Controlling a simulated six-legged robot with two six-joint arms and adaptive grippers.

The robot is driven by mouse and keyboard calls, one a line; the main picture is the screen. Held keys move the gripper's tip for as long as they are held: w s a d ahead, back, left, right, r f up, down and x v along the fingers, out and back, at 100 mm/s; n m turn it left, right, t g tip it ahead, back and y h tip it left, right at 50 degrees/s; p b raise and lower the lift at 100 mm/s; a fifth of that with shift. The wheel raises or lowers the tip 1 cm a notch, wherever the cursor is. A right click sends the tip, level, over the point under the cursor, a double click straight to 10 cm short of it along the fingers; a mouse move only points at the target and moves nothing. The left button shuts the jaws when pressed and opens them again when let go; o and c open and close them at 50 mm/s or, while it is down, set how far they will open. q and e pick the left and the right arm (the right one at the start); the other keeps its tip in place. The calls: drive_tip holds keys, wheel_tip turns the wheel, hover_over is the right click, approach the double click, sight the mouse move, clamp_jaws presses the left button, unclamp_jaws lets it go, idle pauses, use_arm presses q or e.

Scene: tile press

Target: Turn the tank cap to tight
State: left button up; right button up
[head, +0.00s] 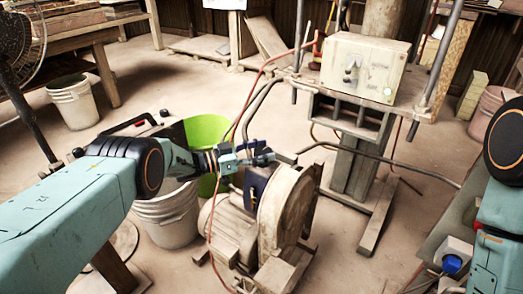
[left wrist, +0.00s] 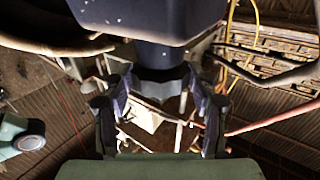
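The blue tank (head: 256,184) sits on top of the dusty beige motor press. In the left wrist view the tank (left wrist: 145,18) fills the top as a dark speckled block, with a dark neck and cap (left wrist: 160,82) below it. My left gripper (head: 268,157) is over the tank in the head view and hides the cap there. In the left wrist view the left gripper's (left wrist: 160,90) fingers stand apart, one on each side of the cap. I cannot tell whether they touch it. My right gripper is out of view; only part of the right arm shows.
A grey control box with a switch (head: 362,68) stands on a metal stand behind the press. Bent pipes and a red cable run near the gripper. Bare floor lies at the centre back.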

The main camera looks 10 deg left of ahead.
use_arm(q)
drive_tip(key=shift+o, duration=1)
drive_tip(key=v, duration=1.2)
